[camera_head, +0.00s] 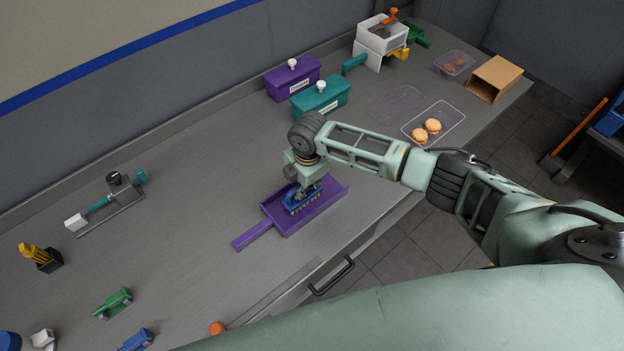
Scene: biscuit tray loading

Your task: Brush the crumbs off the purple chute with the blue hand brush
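The purple chute (290,220) lies on the grey counter near the middle of the head view, its narrow handle pointing to the lower left. The blue hand brush (303,203) is over the chute's pan, its pale bristles facing down. I cannot tell whether the bristles touch the pan. My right gripper (305,185) comes down from above and is shut on the blue hand brush. The fingers are partly hidden by the wrist. I cannot make out crumbs on the chute at this size. My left gripper is not in view.
Purple (292,80) and teal (320,100) lidded boxes stand behind the chute. A clear tray with biscuits (433,125) is to the right. A green toy-like vehicle (113,303) and a black holder (48,262) are at left.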

